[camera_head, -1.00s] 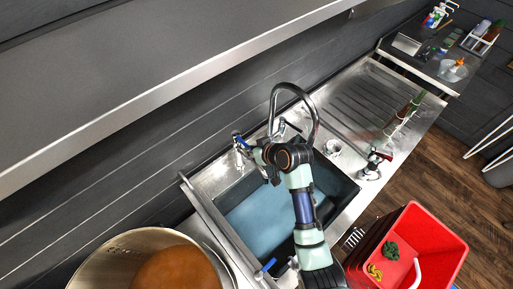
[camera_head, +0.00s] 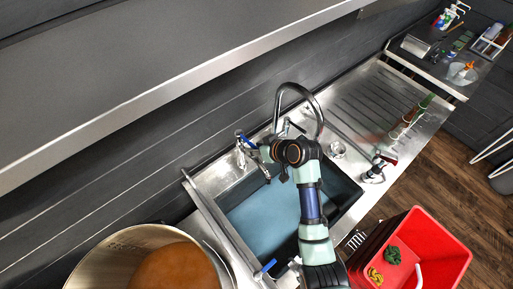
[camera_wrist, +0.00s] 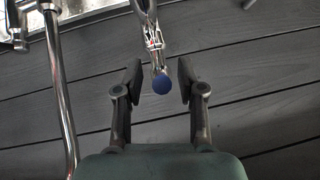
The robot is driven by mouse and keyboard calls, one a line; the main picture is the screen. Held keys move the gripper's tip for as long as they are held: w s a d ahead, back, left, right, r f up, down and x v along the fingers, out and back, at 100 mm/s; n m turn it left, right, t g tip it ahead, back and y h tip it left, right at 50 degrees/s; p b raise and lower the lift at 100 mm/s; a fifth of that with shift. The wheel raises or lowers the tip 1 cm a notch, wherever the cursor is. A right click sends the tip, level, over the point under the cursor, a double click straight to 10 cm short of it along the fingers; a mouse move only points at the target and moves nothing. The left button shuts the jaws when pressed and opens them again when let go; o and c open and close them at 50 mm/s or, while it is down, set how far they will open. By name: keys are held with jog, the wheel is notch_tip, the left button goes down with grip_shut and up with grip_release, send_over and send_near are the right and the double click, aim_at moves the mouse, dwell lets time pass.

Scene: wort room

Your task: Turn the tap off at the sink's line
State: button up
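A metal tap (camera_head: 241,158) stands at the back left corner of the sink (camera_head: 208,183), with a blue-ended handle (camera_head: 246,140) on top. In the head view my wrist reaches to just right of the tap and partly hides the gripper. I cannot tell whether water runs.
A tall curved spout (camera_head: 297,88) rises behind my arm. A large pot (camera_head: 105,262) is front left, a red bin (camera_head: 436,240) front right. A shelf overhangs the wall.

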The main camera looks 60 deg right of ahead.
jog(key=v, duration=1.2)
dwell(0.3)
jog(key=w+a+r+n+p, duration=0.1)
jog(key=w+a+r, duration=0.15)
jog(key=a, duration=0.35)
jog(key=w+a+r+n+t+p, duration=0.1)
jog(key=w+a+r, duration=0.1)
jog(key=w+a, duration=0.35)
jog(key=w+a+r+n, duration=0.1)
jog(key=a+r, duration=0.1)
jog(key=a, duration=0.5)
jog(key=a+r+t, duration=0.1)
jog(key=a+r, duration=0.2)
jog(key=a, duration=0.5)
jog(key=a+r+n+t+y+p, duration=0.1)
jog(key=a+r, duration=0.3)
jog(key=a, duration=0.4)
jog(key=shift+s+a+r+t, duration=0.2)
jog(key=shift+s+a+t, duration=0.1)
jog(key=shift+s, duration=0.1)
